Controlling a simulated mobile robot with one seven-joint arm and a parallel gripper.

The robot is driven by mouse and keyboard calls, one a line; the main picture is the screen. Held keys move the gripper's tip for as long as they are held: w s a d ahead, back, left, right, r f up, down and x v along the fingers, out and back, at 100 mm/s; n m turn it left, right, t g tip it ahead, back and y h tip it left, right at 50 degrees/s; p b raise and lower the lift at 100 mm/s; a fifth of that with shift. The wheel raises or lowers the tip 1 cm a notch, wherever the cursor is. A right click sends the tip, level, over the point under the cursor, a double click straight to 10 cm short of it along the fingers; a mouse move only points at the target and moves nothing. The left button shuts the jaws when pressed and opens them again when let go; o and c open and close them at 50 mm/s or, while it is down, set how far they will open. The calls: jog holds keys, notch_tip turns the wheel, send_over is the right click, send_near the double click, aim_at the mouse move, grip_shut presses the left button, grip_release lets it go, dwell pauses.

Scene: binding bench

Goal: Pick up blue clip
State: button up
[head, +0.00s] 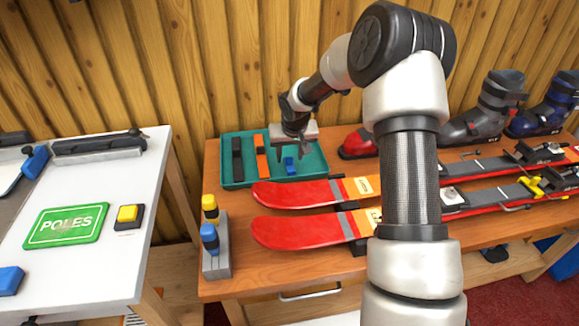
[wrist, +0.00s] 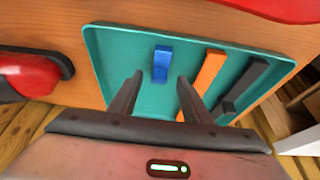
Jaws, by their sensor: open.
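The blue clip (head: 290,165) is a small blue block in the right part of the teal tray (head: 312,164), on the wooden bench. In the wrist view the blue clip (wrist: 162,64) lies on the tray floor, a little beyond the gap between the fingertips. My gripper (head: 291,150) hangs over the tray's right part, its fingers pointing down. In the wrist view my gripper (wrist: 159,78) is open, with nothing between its two dark fingers. The clip appears apart from both fingers.
An orange bar (head: 261,155) and a black bar (head: 237,159) lie in the same tray, left of the clip. Red skis (head: 300,229) lie in front of the tray. A red boot (head: 356,144) stands to its right. A grey holder (head: 216,262) with yellow and blue-topped pieces stands front left.

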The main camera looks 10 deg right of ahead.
aim_at(290, 163)
jog(key=x, duration=0.2)
jog(key=shift+w+f, duration=0.2)
jog(key=shift+f, duration=0.05)
jog(key=shift+r, duration=0.1)
grip_shut()
